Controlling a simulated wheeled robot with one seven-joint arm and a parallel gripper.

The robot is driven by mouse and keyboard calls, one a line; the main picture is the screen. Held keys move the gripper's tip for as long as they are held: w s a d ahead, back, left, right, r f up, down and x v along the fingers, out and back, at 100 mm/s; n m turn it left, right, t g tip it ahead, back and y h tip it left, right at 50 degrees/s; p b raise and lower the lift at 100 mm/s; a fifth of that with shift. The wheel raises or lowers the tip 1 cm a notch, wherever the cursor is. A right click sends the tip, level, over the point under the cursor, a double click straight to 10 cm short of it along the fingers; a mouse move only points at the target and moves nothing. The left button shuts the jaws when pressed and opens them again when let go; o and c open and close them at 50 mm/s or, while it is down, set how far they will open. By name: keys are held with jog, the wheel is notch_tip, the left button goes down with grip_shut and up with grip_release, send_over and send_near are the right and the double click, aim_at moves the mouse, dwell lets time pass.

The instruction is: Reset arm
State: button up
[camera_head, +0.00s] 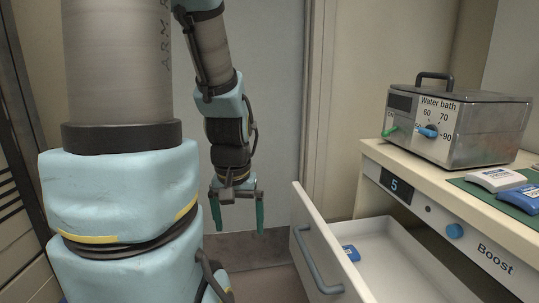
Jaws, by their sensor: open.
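My gripper (238,213) hangs pointing down near the middle of the view, at the end of my arm. Its two green fingers are apart and nothing is between them. It is in free air to the left of the open drawer (390,257), touching nothing that I can see. The lower part of my arm and column fills the left side of the view.
The white drawer with a grey handle is pulled out and holds a blue-and-white item (351,253). Above it, a counter (400,150) bears a metal water bath (460,122) and a green mat (484,186) with a white pack (495,179) and a blue pack (523,196).

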notch_tip(320, 180, up, 12)
jog(key=p, duration=1.1)
